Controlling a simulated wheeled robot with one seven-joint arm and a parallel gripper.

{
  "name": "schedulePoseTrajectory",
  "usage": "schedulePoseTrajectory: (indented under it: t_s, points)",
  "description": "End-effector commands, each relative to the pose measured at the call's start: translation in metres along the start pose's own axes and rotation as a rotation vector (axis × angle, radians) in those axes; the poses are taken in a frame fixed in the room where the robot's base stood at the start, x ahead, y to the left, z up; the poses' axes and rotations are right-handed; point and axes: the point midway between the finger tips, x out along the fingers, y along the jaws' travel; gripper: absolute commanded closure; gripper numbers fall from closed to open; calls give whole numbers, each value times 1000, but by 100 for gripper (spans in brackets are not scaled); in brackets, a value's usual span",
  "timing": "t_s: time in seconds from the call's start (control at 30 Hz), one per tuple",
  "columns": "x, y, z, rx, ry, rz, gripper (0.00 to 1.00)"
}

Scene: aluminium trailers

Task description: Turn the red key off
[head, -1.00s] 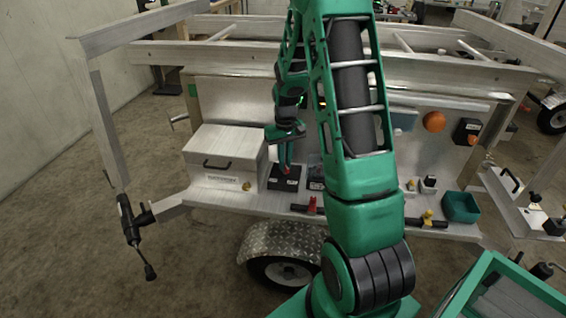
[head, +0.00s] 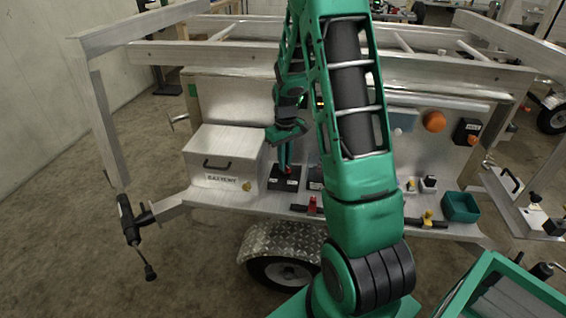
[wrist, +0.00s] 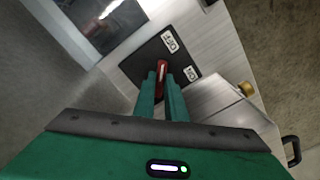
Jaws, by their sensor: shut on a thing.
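The red key (wrist: 162,70) stands on a black switch plate between the two green fingers of my gripper (wrist: 167,80) in the wrist view. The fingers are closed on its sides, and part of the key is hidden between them. In the head view my gripper (head: 284,166) reaches down to the small black switch box (head: 284,184) on the trailer ledge, and the key is mostly hidden there.
A silver case (head: 222,160) stands left of the switch box. A red-handled valve (head: 312,204) and a yellow-handled valve (head: 428,217) sit along the ledge's front edge. A green bin (head: 461,207) is at the right. My arm hides the middle of the ledge.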

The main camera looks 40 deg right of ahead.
Motion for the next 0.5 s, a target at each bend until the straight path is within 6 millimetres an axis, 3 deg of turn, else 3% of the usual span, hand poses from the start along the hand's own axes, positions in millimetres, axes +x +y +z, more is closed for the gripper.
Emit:
schedulePoseTrajectory:
  t_s: [0.03, 0.1, 0.5]
  points:
    - [-2, 0, -5, -5, 12, 2, 84]
    - [-2, 0, -4, -4, 11, 2, 70]
    - [-8, 0, -2, -1, 5, 1, 70]
